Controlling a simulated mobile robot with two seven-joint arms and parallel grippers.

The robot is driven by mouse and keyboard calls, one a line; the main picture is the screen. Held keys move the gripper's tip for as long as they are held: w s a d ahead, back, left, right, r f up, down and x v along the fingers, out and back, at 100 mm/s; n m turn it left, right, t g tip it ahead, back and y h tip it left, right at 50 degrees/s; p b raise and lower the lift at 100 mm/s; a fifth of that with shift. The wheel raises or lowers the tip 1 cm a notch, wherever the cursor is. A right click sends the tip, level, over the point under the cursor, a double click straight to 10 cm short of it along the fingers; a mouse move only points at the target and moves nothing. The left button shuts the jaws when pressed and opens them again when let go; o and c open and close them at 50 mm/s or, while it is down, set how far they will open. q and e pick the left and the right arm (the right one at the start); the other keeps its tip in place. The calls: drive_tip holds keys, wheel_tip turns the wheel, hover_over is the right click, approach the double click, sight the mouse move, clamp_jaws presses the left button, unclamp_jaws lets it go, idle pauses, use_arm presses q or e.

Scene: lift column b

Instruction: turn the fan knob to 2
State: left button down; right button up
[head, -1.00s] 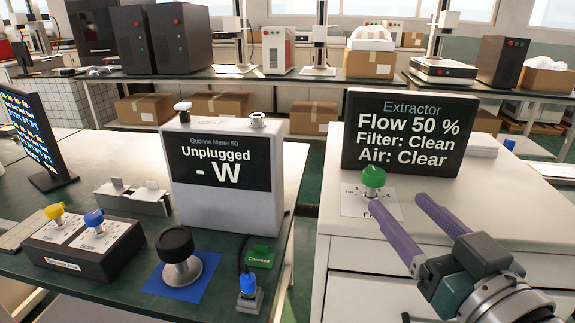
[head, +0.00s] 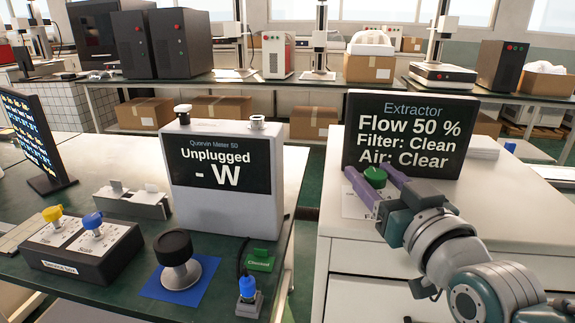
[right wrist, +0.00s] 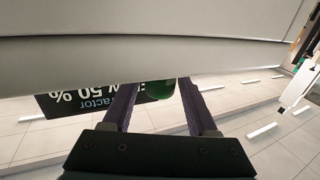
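The green fan knob (head: 375,176) stands on a white plate (head: 353,204) on the white cabinet, in front of the Extractor display (head: 402,134). The display reads Flow 50 %, Filter: Clean, Air: Clear. My right gripper (head: 370,174) has its purple fingers on both sides of the knob. In the right wrist view the knob (right wrist: 160,90) shows between the fingers, closer to the right one, with a small gap at the left one. The gripper looks open. The knob's pointer and scale are hidden by the fingers. My left gripper is not in view.
A Quorvin meter (head: 225,180) reading Unplugged stands left of the cabinet. A black round knob (head: 175,248), a blue plug (head: 247,287) and a box with yellow and blue knobs (head: 83,251) are on the dark bench. The cabinet top right of the display is mostly clear.

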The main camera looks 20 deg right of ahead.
clamp_jaws()
idle(0.3)
drive_tip(key=shift+r+m+h+p, duration=0.1)
drive_tip(key=shift+m+h+p, duration=0.2)
drive_tip(key=shift+m+h, duration=0.4)
drive_tip(key=shift+h, duration=0.4)
drive_tip(key=shift+g, duration=0.3)
drive_tip(key=shift+o, duration=1.3)
unclamp_jaws()
drive_tip(key=shift+s, duration=0.1)
